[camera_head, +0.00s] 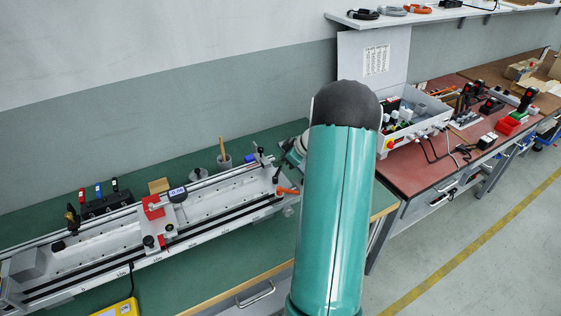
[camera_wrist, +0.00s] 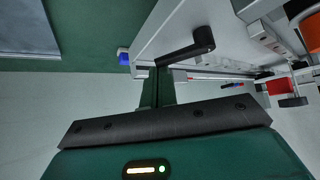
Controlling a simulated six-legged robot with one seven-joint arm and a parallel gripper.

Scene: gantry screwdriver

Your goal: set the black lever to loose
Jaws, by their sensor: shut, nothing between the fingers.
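The black lever (camera_wrist: 186,50) shows in the wrist view, with a round knob at its right end, on the pale side of the gantry rig (camera_wrist: 178,22). My gripper (camera_wrist: 158,72) is shut and empty, its narrow fingers pointing up the picture. The fingertips are close to the lever's left end; I cannot tell whether they touch. In the head view, the long gantry rig (camera_head: 110,258) lies on the green bench, and my arm reaches its right end. My arm hides most of my gripper there. Small dark levers show at that end, but I cannot tell which is this one.
A red block (camera_head: 153,207) and a small display (camera_head: 177,194) sit on the rig's carriage. An orange handle (camera_head: 288,191) is near its right end. A red-topped bench (camera_head: 405,180) with a white electrical box (camera_head: 394,145) stands to the right.

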